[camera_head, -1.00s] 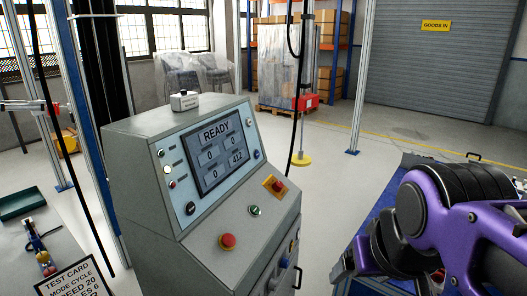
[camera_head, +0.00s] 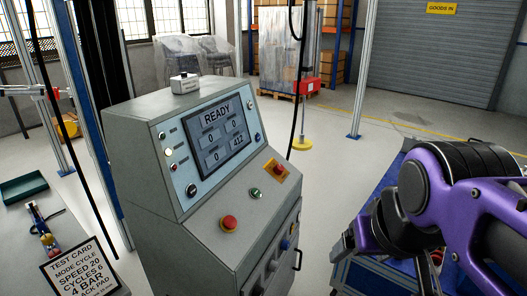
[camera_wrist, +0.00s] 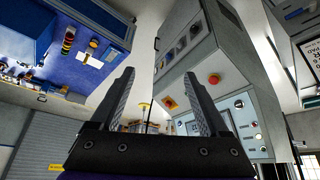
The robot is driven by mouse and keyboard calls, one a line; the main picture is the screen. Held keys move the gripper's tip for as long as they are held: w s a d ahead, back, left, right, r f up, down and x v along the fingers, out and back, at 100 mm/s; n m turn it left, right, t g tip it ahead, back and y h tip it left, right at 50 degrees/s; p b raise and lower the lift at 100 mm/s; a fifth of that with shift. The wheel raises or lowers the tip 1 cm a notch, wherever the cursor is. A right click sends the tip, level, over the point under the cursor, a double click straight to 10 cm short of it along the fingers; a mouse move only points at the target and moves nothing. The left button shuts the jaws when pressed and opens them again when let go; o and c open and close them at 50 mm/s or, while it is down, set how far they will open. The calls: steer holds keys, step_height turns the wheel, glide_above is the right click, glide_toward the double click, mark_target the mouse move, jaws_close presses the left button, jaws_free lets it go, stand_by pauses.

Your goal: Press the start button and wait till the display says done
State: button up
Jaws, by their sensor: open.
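A grey control console (camera_head: 150,150) stands in the middle of the head view. Its display (camera_head: 222,137) reads READY, with boxes showing 0 and one showing 412. On the sloping panel are a small green button (camera_head: 255,193), a red mushroom button (camera_head: 229,222) and a red knob on a yellow plate (camera_head: 275,171). The start button's label is not readable. My gripper, at right in the head view, is apart from the console. In the wrist view my gripper (camera_wrist: 158,72) is open and empty, with the console (camera_wrist: 200,60) beyond its fingers, upside down.
A test card (camera_head: 80,270) reading mode cycle, speed 20 lies on a bench at lower left, beside a green tray (camera_head: 22,188). A blue workbench (camera_wrist: 90,50) shows in the wrist view. A cable hangs behind the console. Open floor (camera_head: 370,160) lies behind it.

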jaws_close()
stand_by(0.4)
stand_by(1.4)
